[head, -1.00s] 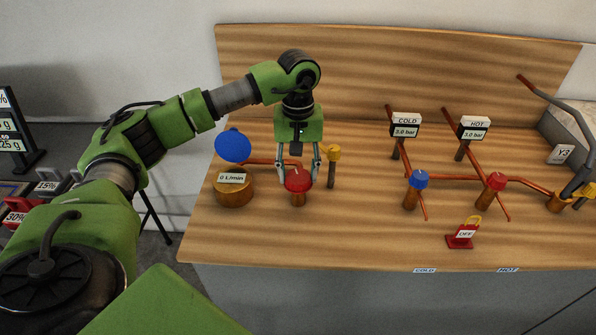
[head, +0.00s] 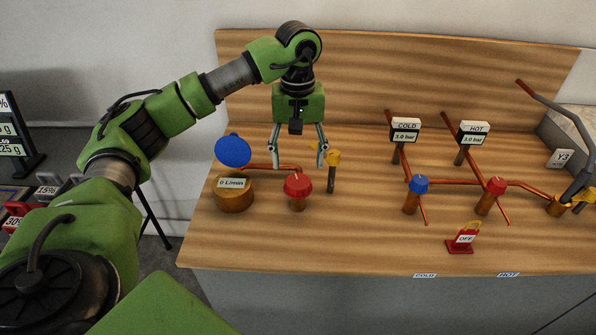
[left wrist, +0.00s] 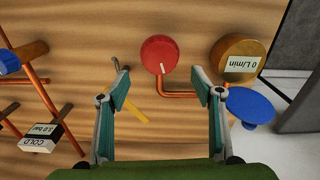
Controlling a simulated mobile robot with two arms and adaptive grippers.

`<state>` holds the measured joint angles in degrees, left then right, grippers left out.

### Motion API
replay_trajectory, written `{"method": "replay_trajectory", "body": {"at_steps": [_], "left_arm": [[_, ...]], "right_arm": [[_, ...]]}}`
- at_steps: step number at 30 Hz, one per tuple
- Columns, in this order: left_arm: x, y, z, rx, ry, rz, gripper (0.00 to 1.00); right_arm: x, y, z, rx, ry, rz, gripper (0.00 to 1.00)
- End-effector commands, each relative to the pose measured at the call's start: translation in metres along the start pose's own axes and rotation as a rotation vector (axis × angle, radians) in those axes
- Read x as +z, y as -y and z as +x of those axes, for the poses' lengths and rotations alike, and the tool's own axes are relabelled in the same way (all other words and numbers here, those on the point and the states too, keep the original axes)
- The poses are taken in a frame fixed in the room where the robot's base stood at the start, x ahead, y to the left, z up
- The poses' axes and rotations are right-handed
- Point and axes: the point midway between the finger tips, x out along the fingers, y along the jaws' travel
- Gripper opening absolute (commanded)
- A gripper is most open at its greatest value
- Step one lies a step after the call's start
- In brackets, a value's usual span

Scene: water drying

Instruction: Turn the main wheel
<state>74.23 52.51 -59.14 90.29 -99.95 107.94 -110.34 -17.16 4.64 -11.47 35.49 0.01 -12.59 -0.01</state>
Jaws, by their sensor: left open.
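The main wheel appears to be the red round knob (head: 298,185) on a short brass stub at the left of the wooden board. It has a white mark on top. In the left wrist view the red knob (left wrist: 160,50) shows beyond and between the fingertips. My left gripper (head: 299,166) is open and empty, pointing down above the knob and apart from it. It also shows in the left wrist view (left wrist: 160,72) with its fingers spread. My right gripper is not in view.
A yellow-handled valve (head: 333,157) is close right. Blue (head: 418,184) and red (head: 496,185) knobs and a red OFF tag (head: 460,246) are further right.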

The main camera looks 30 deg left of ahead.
Motion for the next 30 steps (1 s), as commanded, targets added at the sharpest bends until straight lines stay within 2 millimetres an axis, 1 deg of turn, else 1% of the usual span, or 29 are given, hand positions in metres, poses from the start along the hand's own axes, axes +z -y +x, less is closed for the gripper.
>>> {"method": "replay_trajectory", "body": {"at_steps": [1, 3, 6, 10, 15, 30], "left_arm": [[0.0, -0.001, -0.012, 0.003, -0.002, 0.001, 0.6], [0.0, -0.001, -0.026, 0.002, -0.003, 0.001, 0.6], [0.0, -0.001, -0.042, 0.002, -0.001, 0.001, 0.6], [0.0, -0.001, -0.056, 0.001, 0.0, 0.0, 0.6], [0.0, 0.0, -0.061, 0.001, 0.0, 0.0, 0.6], [0.0, 0.0, -0.06, 0.0, 0.001, 0.0, 0.6]], "right_arm": [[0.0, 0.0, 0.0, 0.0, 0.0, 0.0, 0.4], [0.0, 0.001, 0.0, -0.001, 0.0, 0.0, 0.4], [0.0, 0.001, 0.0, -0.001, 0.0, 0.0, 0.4], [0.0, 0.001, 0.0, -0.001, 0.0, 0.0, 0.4], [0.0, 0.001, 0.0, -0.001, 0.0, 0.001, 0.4], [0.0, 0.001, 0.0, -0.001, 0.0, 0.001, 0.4]]}}
